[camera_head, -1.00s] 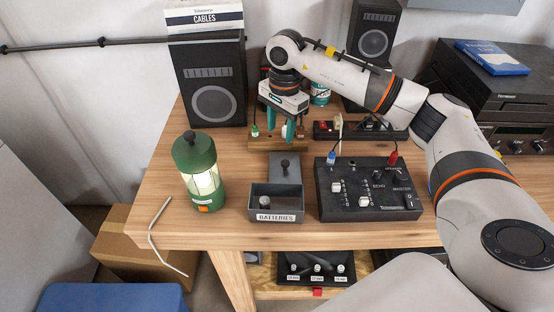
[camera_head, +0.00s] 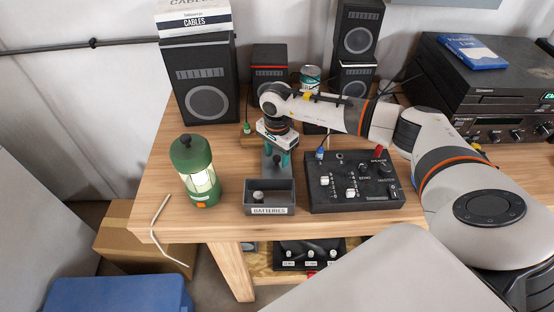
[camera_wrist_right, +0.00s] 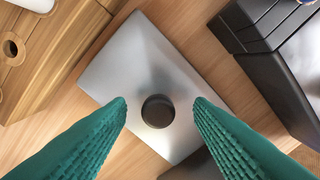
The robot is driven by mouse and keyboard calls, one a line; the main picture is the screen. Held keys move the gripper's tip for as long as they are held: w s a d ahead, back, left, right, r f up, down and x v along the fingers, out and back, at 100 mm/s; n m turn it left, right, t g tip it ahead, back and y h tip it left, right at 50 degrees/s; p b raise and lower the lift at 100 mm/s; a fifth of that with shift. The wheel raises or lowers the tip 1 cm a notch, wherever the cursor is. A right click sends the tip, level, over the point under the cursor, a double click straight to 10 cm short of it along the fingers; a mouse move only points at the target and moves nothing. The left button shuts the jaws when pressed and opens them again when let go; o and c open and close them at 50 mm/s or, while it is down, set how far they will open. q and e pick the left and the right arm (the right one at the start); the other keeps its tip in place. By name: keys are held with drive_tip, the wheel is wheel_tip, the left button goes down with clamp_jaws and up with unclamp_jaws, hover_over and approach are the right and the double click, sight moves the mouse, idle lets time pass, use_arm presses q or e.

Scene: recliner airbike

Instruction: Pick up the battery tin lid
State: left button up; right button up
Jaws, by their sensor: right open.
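The battery tin lid (camera_head: 279,172) is a flat grey plate with a round dark knob, just behind the open grey tin (camera_head: 270,211) labelled BATTERIES. My right gripper (camera_head: 277,155) is open above the lid, its teal fingers pointing down. In the right wrist view the lid (camera_wrist_right: 143,62) lies under the open fingers (camera_wrist_right: 160,112), and its dark knob (camera_wrist_right: 157,111) shows between them. Whether the fingertips are down at knob height is hard to tell. The arm hides part of the lid's back in the head view. My left gripper is not in view.
A green lantern (camera_head: 197,172) stands left of the tin. A black mixer box (camera_head: 355,184) with sliders sits close on the right. A speaker (camera_head: 201,85) stands behind, and a wooden block with holes (camera_wrist_right: 52,52) lies near the lid.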

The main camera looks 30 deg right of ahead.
drive_tip(key=shift+w+f, duration=0.1)
drive_tip(key=shift+f, duration=0.1)
clamp_jaws()
